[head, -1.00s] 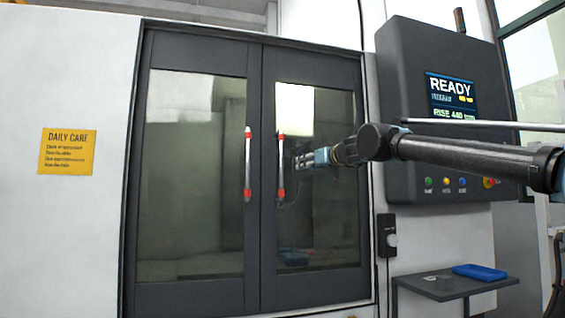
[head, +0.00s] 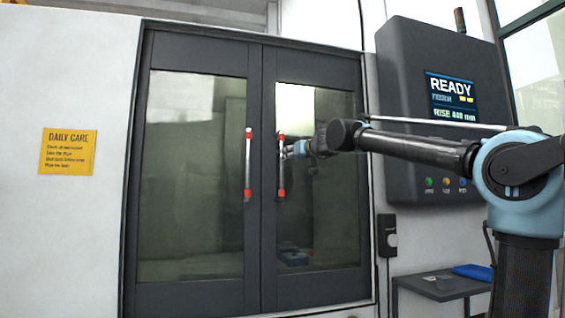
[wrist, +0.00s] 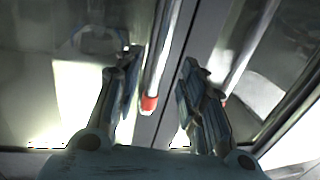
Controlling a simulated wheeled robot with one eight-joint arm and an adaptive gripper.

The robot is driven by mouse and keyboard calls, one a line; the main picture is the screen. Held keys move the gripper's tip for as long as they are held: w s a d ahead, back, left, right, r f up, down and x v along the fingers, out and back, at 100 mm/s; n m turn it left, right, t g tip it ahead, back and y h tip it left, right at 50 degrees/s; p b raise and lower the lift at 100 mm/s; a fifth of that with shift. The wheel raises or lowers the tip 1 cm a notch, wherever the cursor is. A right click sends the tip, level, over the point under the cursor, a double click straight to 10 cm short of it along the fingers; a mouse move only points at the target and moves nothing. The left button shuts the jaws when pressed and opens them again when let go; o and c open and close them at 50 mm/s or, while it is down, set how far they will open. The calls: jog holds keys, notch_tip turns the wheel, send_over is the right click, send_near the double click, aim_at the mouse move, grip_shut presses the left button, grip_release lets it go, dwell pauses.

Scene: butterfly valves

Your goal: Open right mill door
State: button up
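The mill has two dark-framed glass doors side by side. The right door (head: 310,292) and left door (head: 195,292) look shut, meeting at a middle seam. The right handle (head: 281,168) is a vertical silver bar with red ends; the left handle (head: 248,168) matches it. My gripper (head: 290,150) reaches in from the right, close to the right handle's upper half. In the wrist view my gripper (wrist: 158,88) is open, and a bar with a red end (wrist: 150,103) shows between its fingers. I cannot tell whether they touch it. A second bar (wrist: 245,50) is partly behind the right finger.
A control panel (head: 405,100) with a READY screen stands right of the doors, behind my arm. A small shelf (head: 440,288) with a blue item (head: 473,272) juts out below it. A yellow sign (head: 67,152) is on the left wall. The space before the left door is clear.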

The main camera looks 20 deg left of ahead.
jog(key=x, duration=0.8)
jog(key=shift+w+a, duration=0.2)
grip_shut()
